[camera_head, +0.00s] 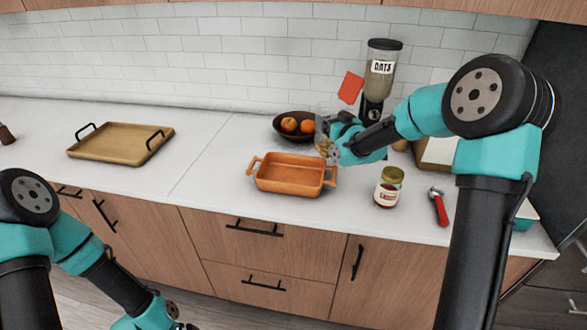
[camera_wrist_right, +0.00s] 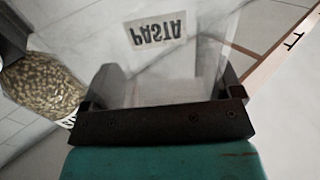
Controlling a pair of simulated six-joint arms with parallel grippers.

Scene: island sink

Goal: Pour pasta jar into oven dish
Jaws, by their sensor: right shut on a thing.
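The orange oven dish (camera_head: 288,186) sits upright on the white counter near its front edge, in the head view. My right gripper (camera_head: 338,142) is shut on the clear pasta jar (camera_head: 322,123), above the dish's right rear side. Tan pasta (camera_head: 327,149) shows low in the jar. In the right wrist view the jar (camera_wrist_right: 190,75) stands between the fingers, with its PASTA label upside down in the picture. The jar's exact tilt is hard to tell, and I see no pasta in the dish. My left gripper (camera_head: 178,324) is cut by the bottom edge; its jaws are unclear.
A wooden tray (camera_head: 120,143) lies at the left. A dark bowl of oranges (camera_head: 288,134) stands behind the dish, and an oats dispenser (camera_head: 381,75) behind my right gripper. A labelled jar (camera_head: 388,187) and a red-handled tool (camera_head: 440,208) are right of the dish.

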